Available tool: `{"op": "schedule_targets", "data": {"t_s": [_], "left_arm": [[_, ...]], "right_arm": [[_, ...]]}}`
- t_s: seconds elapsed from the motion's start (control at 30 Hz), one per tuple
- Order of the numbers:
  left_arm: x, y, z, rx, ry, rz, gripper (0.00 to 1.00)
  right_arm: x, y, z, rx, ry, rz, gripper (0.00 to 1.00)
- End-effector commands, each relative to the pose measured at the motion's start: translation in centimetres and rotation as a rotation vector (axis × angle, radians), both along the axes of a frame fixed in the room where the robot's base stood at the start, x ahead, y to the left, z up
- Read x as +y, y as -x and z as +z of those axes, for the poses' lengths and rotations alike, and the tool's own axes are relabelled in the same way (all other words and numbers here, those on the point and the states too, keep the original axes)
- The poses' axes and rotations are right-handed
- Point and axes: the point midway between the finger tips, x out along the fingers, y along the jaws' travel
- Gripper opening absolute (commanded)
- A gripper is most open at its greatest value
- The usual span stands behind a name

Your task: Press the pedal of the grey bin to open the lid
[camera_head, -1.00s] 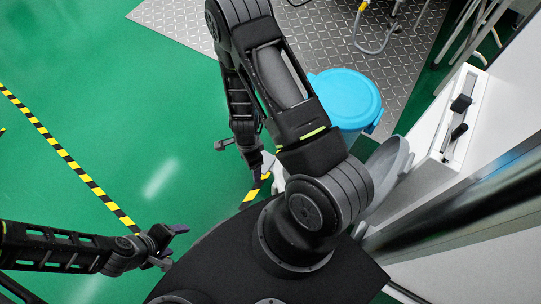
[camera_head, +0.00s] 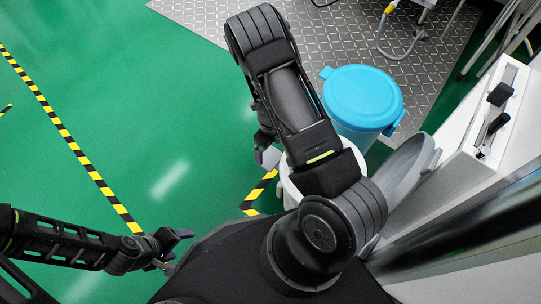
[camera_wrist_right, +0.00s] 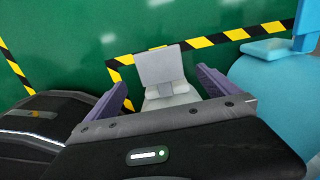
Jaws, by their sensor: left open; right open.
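The grey bin is partly hidden behind my right arm in the head view; its pale rim (camera_head: 290,190) shows left of the arm. Its round grey lid (camera_head: 408,168) stands tilted up on the right of the arm. My right gripper (camera_head: 267,152) is beside the bin on its left, partly hidden by the forearm. In the right wrist view its two purple fingers (camera_wrist_right: 160,92) are apart, and a light grey pedal-like plate (camera_wrist_right: 161,67) shows between and beyond them. I cannot tell whether they touch it. My left gripper (camera_head: 172,250) is open and empty at the lower left.
A blue lidded bin (camera_head: 362,97) stands just behind the grey bin. A white cabinet (camera_head: 465,170) stands to the right. Yellow-black tape (camera_head: 85,160) marks the green floor, which is clear on the left. A metal tread plate (camera_head: 330,40) lies at the back.

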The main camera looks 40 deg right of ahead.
Motion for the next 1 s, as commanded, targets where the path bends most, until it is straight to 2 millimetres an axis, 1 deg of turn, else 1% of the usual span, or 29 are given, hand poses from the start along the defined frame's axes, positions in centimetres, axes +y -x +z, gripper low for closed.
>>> {"op": "schedule_targets", "data": {"t_s": [0.03, 0.2, 0.3, 0.4, 0.73, 1.0], "left_arm": [[0.1, -0.1, -0.7, -0.002, -0.001, 0.003, 0.68], [0.3, -0.4, -2.0, -0.007, -0.005, 0.008, 0.68], [0.3, -0.5, -2.5, -0.01, -0.006, 0.011, 0.68], [0.3, -0.6, -2.8, -0.012, -0.006, 0.011, 0.68], [0.3, -0.6, -2.8, -0.013, -0.006, 0.012, 0.68], [0.3, -0.6, -2.8, -0.013, -0.006, 0.012, 0.68]], "right_arm": [[0.0, 0.1, -1.2, 0.002, 0.0, 0.0, 1.0], [0.1, 0.1, -4.0, 0.002, -0.001, 0.0, 1.0], [0.0, 0.1, -5.2, 0.001, 0.0, 0.0, 1.0], [0.1, 0.1, -6.0, 0.002, 0.0, 0.001, 1.0], [0.0, 0.1, -6.2, 0.001, -0.001, 0.001, 1.0], [0.0, 0.1, -6.2, 0.001, -0.001, 0.001, 0.78]]}}
